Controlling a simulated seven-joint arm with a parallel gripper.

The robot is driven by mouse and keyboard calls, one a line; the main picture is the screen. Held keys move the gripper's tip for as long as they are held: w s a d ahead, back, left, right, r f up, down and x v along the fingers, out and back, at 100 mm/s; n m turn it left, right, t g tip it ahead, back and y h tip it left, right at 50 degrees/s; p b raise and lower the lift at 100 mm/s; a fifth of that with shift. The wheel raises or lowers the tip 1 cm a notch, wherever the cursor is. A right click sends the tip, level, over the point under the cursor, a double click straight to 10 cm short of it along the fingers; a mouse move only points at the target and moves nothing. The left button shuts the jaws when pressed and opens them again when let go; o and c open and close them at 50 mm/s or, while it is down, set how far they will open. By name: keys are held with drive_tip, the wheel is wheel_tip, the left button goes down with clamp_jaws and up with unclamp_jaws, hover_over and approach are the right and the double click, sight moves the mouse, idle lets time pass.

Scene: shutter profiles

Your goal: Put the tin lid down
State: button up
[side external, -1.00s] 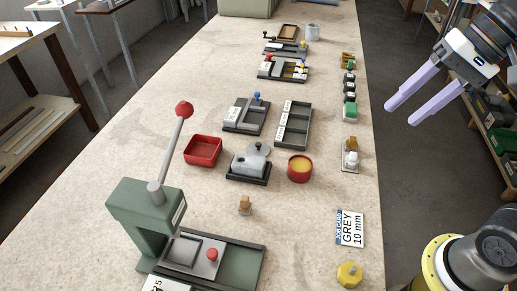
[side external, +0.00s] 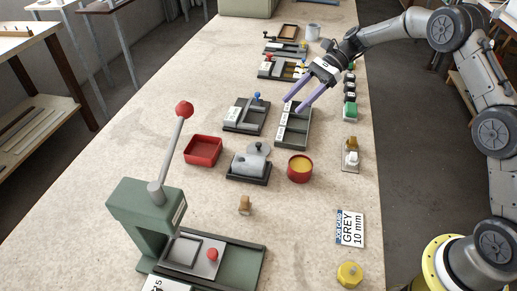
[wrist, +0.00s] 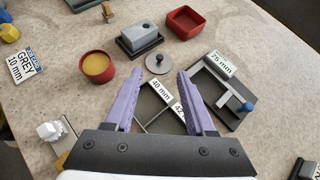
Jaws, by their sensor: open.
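The tin lid (wrist: 158,63) is a grey round disc with a small knob on top. It lies on the table between the grey block and the green divided tray; in the side view the lid (side external: 259,148) shows just behind the block, partly hidden by it. The red tin (wrist: 98,66) is open with yellow contents; in the side view the tin (side external: 300,169) stands right of the block. My gripper (side external: 295,107) is open and empty above the green tray. In the wrist view my gripper (wrist: 161,75) points towards the lid, with its lilac fingers apart.
The grey block on a black base (side external: 249,165) and an empty red tray (side external: 203,150) stand near the lid. The green divided tray (side external: 293,140) is below my gripper. A green press (side external: 150,205) with a tall lever stands at front left. Bare table lies right of the tin.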

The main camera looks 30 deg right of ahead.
sight(263, 147)
drive_tip(key=x, duration=0.3)
drive_tip(key=f+x, duration=0.1)
drive_tip(key=x, duration=0.1)
drive_tip(key=d+x, duration=0.1)
drive_tip(key=x, duration=0.2)
drive_tip(key=shift+s+a+f, duration=0.1)
drive_tip(key=shift+a+f, duration=0.15)
drive_tip(key=shift+f, duration=0.2)
drive_tip(key=shift+x, duration=2.8)
clamp_jaws()
